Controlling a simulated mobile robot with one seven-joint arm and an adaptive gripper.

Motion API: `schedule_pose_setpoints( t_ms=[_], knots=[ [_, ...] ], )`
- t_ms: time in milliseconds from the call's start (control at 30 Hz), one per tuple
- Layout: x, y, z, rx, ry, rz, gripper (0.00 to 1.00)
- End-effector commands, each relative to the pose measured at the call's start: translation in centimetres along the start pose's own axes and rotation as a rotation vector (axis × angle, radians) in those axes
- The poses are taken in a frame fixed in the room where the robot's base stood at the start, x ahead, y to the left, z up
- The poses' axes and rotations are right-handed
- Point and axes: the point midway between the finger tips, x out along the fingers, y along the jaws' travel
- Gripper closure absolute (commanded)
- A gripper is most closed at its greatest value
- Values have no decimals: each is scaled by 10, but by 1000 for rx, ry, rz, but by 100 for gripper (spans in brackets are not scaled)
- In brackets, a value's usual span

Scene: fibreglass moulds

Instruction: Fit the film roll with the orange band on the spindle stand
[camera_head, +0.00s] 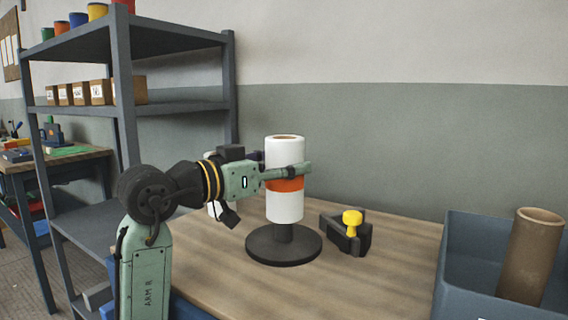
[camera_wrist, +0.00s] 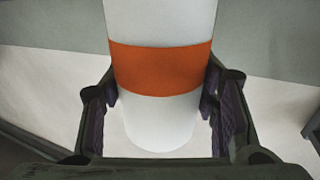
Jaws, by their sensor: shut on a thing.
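The white film roll with the orange band (camera_head: 284,205) is upright, with its brown core opening at the top. My gripper (camera_head: 290,174) is shut on it at the band, from the left. In the wrist view the roll (camera_wrist: 158,72) lies between my two fingers (camera_wrist: 162,120). The black spindle stand (camera_head: 284,247) is on the bench straight below the roll. Its round base and a short thick post show under the roll's lower end. Any spindle inside the roll is hidden, so I cannot tell whether the roll is around it or rests on the stand.
A black tape dispenser-like block with a yellow knob (camera_head: 351,222) stands right of the stand. A blue-grey bin (camera_head: 458,262) with a brown tube (camera_head: 531,254) is at the right. A white object (camera_head: 214,209) is partly hidden behind my gripper. A grey shelf (camera_head: 172,107) rises at the left.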

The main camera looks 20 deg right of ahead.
Motion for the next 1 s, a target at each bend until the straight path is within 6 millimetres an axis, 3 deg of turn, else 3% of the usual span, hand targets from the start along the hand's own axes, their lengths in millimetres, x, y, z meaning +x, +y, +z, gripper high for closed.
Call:
schedule_pose_setpoints(
  t_ms=[1000],
  knots=[
    [3, 0, 33, -4, -2, 4, 90]
  ],
)
